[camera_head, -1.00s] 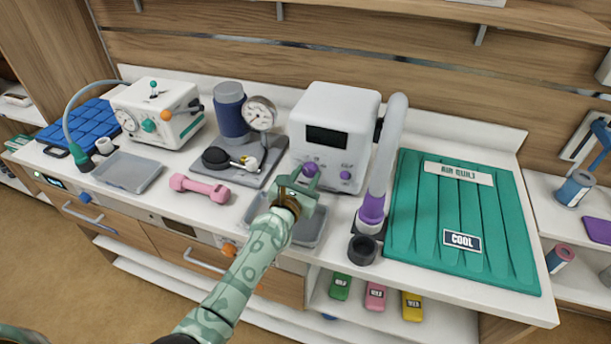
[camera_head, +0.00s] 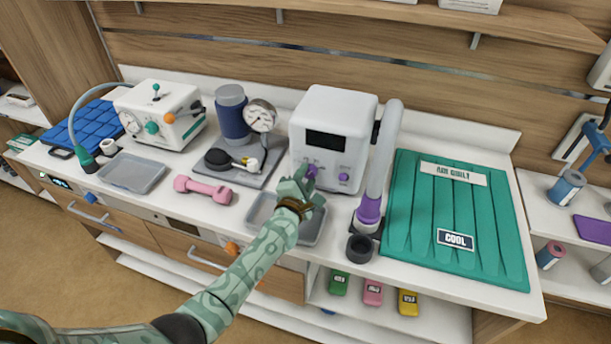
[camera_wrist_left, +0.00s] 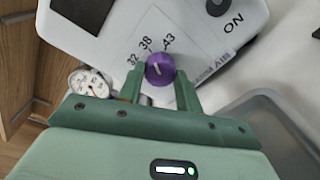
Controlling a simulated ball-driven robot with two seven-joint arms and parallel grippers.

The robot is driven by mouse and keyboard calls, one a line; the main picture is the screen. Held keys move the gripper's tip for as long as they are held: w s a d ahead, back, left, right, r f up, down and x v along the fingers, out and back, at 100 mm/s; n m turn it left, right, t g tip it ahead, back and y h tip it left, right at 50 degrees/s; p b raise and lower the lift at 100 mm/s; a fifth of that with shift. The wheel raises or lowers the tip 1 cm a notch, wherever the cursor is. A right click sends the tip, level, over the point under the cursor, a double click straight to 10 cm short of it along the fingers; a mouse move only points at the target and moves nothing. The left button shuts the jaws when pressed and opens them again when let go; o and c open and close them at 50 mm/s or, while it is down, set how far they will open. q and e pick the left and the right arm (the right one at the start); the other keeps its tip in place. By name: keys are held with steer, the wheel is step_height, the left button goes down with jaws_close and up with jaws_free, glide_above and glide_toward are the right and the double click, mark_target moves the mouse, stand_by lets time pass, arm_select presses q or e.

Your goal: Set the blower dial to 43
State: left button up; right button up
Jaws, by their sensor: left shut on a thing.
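The blower is a white box (camera_head: 338,112) with a dark display, standing at the back middle of the counter. Its purple dial (camera_wrist_left: 160,68) shows in the left wrist view, with the marks 32, 38 and 43 around its upper side. The dial has a pale pointer line, but its exact setting is hard to read. My left gripper (camera_wrist_left: 160,84) has its green fingers on both sides of the dial and is shut on it. In the head view, the gripper (camera_head: 302,181) partly covers the dial (camera_head: 311,170). My right gripper is not in view.
A grey tray (camera_head: 311,232) lies below my left gripper. The hose (camera_head: 385,150) and green air quilt (camera_head: 410,215) are to the right. A gauge (camera_head: 261,116) and pink dumbbell (camera_head: 203,190) are left.

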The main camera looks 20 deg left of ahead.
arm_select(q)
steer(key=m+p, duration=0.1)
steer(key=m, duration=0.2)
steer(key=shift+d+m+y+p, duration=0.1)
steer(key=shift+m+y+p, duration=0.25)
steer(key=shift+m, duration=1.65)
steer(key=o, duration=1)
steer(key=s+p, duration=0.1)
steer(key=s, duration=0.4)
steer(key=s+p, duration=0.1)
steer(key=s, duration=0.4)
steer(key=s+p, duration=0.1)
steer(key=s, duration=0.4)
steer(key=shift+d+r, duration=0.15)
steer(key=shift+r, duration=0.15)
steer(key=shift+s+p, duration=0.3)
steer(key=shift+s, duration=0.4)
